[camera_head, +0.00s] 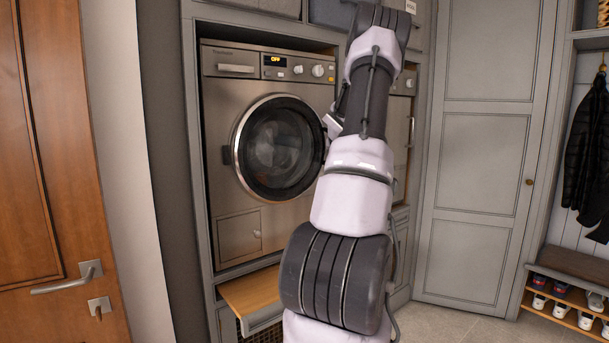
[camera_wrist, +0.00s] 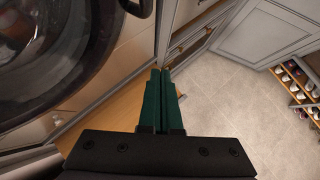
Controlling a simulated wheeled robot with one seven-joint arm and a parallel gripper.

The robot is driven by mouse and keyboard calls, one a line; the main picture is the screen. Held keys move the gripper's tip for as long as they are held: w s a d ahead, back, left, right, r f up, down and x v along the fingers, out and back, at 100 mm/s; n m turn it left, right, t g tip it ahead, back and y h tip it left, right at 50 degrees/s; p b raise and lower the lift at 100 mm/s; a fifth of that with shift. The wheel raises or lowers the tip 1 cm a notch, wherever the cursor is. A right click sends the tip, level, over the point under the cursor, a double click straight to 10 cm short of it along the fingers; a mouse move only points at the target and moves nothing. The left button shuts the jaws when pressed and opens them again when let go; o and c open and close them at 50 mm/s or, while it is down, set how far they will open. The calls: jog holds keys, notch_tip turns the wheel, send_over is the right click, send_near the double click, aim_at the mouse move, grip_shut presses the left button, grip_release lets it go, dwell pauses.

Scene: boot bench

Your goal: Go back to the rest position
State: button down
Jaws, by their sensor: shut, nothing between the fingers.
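My gripper (camera_wrist: 161,72) shows in the wrist view with its two green fingers together, shut and empty. It hangs in front of the washing machine (camera_wrist: 98,80), whose round door is at the upper left of that view. In the head view my arm rises through the middle and hides my gripper. There the washing machine (camera_head: 232,203) stands to the left of my arm, with its round door (camera_head: 278,147) closed and its display reading OFF.
A wooden pull-out shelf (camera_head: 250,290) juts out below the machine. A second appliance (camera_head: 398,130) is partly hidden behind my arm. A tall grey cupboard door (camera_head: 483,150) is shut. A shoe rack (camera_head: 565,305) stands at the right. Tiled floor (camera_wrist: 228,95) lies clear before the cupboards.

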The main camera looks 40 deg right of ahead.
jog(key=s+a+r+m+y, duration=0.1)
jog(key=s+a+r+m, duration=0.3)
jog(key=a, duration=0.6)
jog(key=s+a+r+m, duration=0.2)
jog(key=a+r+m, duration=0.3)
jog(key=a, duration=0.6)
jog(key=s+a+r+m+y, duration=0.1)
jog(key=s+a+r+m, duration=0.15)
jog(key=a+m, duration=0.55)
jog(key=s+a+m+y, duration=0.6)
jog(key=s+a+m, duration=0.8)
jog(key=s+a, duration=0.7)
jog(key=a, duration=0.3)
jog(key=shift+s+m, duration=0.3)
jog(key=shift+m, duration=0.1)
